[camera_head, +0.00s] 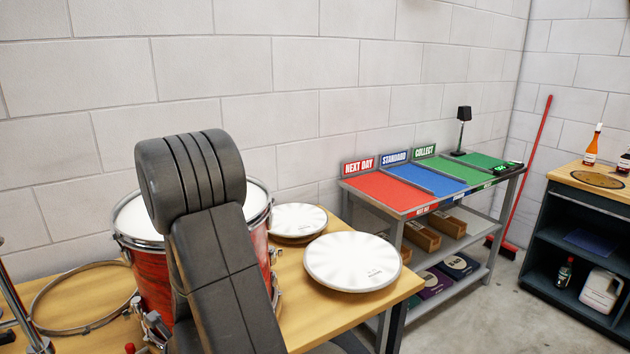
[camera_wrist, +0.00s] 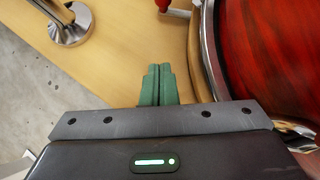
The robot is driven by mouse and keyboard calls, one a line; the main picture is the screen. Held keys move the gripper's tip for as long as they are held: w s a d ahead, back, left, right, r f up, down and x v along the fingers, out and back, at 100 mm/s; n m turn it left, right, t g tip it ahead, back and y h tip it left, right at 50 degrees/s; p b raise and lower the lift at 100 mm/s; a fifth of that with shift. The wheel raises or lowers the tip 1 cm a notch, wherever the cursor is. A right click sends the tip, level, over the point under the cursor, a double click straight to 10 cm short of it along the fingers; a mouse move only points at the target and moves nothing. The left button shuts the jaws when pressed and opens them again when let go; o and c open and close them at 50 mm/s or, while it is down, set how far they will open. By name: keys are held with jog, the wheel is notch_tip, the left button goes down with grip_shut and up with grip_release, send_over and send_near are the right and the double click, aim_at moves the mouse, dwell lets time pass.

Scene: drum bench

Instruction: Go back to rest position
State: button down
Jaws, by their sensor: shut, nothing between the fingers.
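My gripper (camera_wrist: 158,84) shows in the wrist view with its two green fingers together and nothing between them. It is over the wooden bench (camera_wrist: 110,68), to the left of the red drum (camera_wrist: 256,50) and its chrome hoop. A round metal base with a post (camera_wrist: 72,25) stands at the upper left of that view. In the head view my dark arm rises in front of the red drum (camera_head: 154,285) and hides part of it. My gripper is not visible in the head view.
Two white drumheads (camera_head: 352,262) lie on the bench right of the drum. A metal hoop (camera_head: 75,310) lies at the left. A shelf (camera_head: 425,205) with red, blue and green sections stands behind. A dark cabinet (camera_head: 590,200) with bottles stands at the right. Floor (camera_head: 490,320) is open between.

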jog(key=d+n+g, duration=0.1)
jog(key=d, duration=0.1)
jog(key=d+n+g+p, duration=0.1)
jog(key=d, duration=0.2)
jog(key=d+n+p, duration=0.1)
jog(key=d, duration=0.2)
jog(key=shift+s+d+r+n+g+y, duration=0.1)
jog(key=shift+s+r+n+g+y, duration=0.05)
jog(key=shift+n+g+y, duration=0.2)
jog(key=shift+w+d+n+g+p, duration=0.2)
jog(key=shift+d+n+g+p, duration=0.3)
jog(key=shift+d, duration=0.5)
